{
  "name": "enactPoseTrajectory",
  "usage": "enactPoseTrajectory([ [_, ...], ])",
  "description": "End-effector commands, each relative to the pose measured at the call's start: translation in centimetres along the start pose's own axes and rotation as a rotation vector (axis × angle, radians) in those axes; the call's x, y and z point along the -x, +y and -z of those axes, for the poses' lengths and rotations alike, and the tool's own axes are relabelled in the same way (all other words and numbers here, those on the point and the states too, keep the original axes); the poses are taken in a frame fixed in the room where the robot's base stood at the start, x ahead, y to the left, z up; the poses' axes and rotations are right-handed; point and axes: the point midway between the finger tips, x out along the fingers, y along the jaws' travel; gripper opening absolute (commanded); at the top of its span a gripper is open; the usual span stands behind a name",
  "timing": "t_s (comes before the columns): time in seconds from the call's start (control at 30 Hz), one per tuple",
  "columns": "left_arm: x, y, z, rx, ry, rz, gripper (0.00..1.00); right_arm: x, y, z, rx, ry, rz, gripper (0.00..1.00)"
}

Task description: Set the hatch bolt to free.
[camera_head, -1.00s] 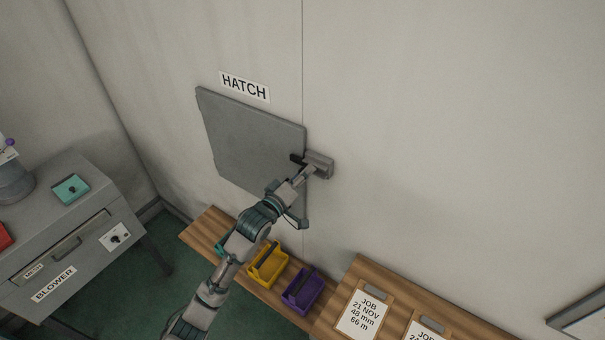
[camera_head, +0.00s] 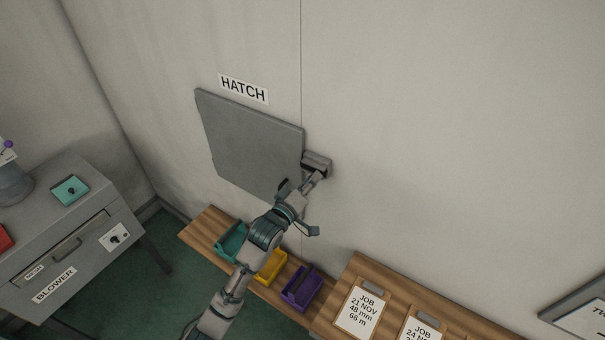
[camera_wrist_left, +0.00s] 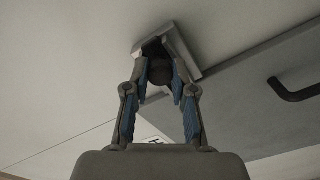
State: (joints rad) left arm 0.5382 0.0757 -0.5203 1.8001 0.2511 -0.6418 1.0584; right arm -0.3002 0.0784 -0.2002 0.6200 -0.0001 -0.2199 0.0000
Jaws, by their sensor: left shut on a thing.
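The grey hatch (camera_head: 250,140) lies against the wall under its HATCH label (camera_head: 243,89). The grey bolt housing (camera_head: 317,161) is on the wall at the hatch's right edge. My left gripper (camera_head: 319,176) reaches up to the housing from below. In the left wrist view my left gripper (camera_wrist_left: 160,64) is shut on a dark rounded bolt knob (camera_wrist_left: 160,75) at the mouth of the pale bolt housing (camera_wrist_left: 190,52). The fingers partly hide the knob, and the bolt's exact position is not clear. My right gripper is out of view.
A black handle (camera_wrist_left: 295,93) stands out from the hatch in the wrist view. Below are teal (camera_head: 230,241), yellow (camera_head: 271,266) and purple bins (camera_head: 302,289) on a wooden shelf. The blower cabinet (camera_head: 70,240) is at left. The wall right of the bolt is bare.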

Motion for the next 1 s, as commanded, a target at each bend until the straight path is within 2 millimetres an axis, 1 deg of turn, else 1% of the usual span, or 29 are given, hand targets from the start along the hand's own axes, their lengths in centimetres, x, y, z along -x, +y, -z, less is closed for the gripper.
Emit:
enactPoseTrajectory([
  [0.03, 0.0, 0.0, -0.6, 0.003, -0.008, 0.003, 0.0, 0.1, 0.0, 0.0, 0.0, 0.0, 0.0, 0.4],
  [0.27, 0.0, -0.1, -0.7, 0.003, -0.011, 0.003, 0.0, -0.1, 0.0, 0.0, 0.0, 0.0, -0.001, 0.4],
  [0.3, 0.0, -0.1, -0.7, 0.003, -0.011, 0.004, 0.35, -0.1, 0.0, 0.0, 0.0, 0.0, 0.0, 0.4],
  [0.37, 0.0, -0.1, -0.7, 0.003, -0.01, 0.003, 0.5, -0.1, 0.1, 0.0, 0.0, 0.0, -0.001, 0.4],
  [0.57, 0.1, 0.1, -0.5, 0.002, -0.007, 0.0, 0.51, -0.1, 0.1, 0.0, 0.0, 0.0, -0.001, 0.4],
  [0.67, 0.1, 0.1, -0.5, 0.002, -0.006, -0.001, 0.51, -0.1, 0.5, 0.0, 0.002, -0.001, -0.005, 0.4],
  [0.77, 0.8, 0.1, -0.5, 0.002, -0.005, -0.001, 0.51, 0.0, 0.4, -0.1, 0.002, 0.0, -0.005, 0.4],
  [0.87, 2.4, 0.0, -0.4, 0.003, -0.004, -0.001, 0.51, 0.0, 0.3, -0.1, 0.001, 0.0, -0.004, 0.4],
  [1.0, 5.5, 0.0, -0.5, 0.003, -0.006, 0.0, 0.51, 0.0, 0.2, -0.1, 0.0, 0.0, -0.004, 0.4],
])
